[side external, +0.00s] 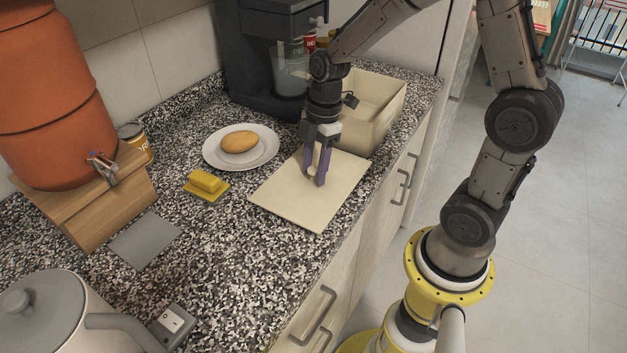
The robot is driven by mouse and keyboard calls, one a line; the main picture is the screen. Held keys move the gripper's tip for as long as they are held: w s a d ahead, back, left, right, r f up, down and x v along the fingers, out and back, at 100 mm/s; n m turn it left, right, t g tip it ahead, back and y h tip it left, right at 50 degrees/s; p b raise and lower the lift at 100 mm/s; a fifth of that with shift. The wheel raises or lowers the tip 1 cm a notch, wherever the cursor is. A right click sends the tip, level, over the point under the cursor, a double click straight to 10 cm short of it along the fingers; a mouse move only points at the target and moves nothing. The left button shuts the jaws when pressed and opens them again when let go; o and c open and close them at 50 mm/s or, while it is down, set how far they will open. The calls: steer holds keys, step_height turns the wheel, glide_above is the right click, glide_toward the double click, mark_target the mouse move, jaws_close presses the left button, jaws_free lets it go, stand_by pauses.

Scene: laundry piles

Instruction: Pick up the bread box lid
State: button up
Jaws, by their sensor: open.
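The bread box lid (284,197) is a flat cream panel lying on the speckled counter, in front of the open bread box (382,103). A small pale knob (312,171) shows on the lid between my fingers. My gripper (315,180) has purple fingers, points down over the lid and is open, with its fingertips around the knob. I cannot tell whether the fingers touch the knob or the lid. The bread box is cream, without a cover, and stands behind and to the right of the gripper; my arm hides part of it.
A plate (212,150) with a bread roll (239,142) and a yellow sponge (205,181) lie left of the lid. A dark coffee machine (245,60) stands behind. An orange dispenser (50,100) and a kettle (50,315) are at left. The counter's front edge runs close to the lid.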

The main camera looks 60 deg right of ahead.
steer(key=shift+c, duration=0.3)
jaws_close()
steer(key=shift+r, duration=0.15)
